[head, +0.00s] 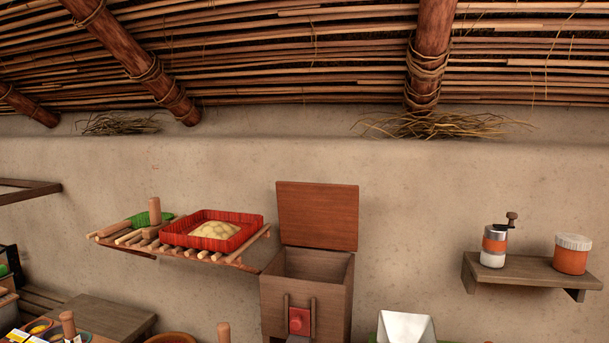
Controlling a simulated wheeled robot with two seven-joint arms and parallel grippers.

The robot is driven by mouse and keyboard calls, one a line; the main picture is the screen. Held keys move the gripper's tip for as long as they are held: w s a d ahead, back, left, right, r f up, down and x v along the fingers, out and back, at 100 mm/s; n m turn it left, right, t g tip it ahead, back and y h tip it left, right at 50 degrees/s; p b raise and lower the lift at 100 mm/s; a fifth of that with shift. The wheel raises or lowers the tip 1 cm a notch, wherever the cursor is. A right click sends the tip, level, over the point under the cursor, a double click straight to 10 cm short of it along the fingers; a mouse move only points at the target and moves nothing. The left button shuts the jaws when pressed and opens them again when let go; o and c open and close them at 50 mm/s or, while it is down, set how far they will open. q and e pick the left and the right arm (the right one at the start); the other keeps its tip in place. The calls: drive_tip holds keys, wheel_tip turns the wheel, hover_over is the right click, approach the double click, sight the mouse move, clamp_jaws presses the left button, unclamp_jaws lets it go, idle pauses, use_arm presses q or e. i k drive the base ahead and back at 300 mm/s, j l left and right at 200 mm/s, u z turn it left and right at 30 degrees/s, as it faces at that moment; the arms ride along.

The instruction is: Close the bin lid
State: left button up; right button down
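A wooden bin (306,290) stands against the mud wall, a little right of the picture's middle. Its reddish-brown lid (317,216) stands up nearly vertical at the back, so the bin is open and its dark inside shows. The lower part of the bin is cut off by the picture's bottom edge. Neither of my grippers shows in the head view.
Left of the bin, a slatted shelf (237,258) holds a red tray (257,228) close to the lid. A wall shelf (530,272) at right carries a grinder (495,243) and a lidded jar (571,254). A white funnel-like piece (405,327) stands right of the bin.

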sight(318, 215)
drive_tip(key=i+j, duration=0.2)
drive_tip(key=j, duration=0.15)
drive_tip(key=i+j+u, duration=0.1)
drive_tip(key=j, duration=0.25)
drive_tip(key=i+j+u, duration=0.1)
drive_tip(key=i+j, duration=0.2)
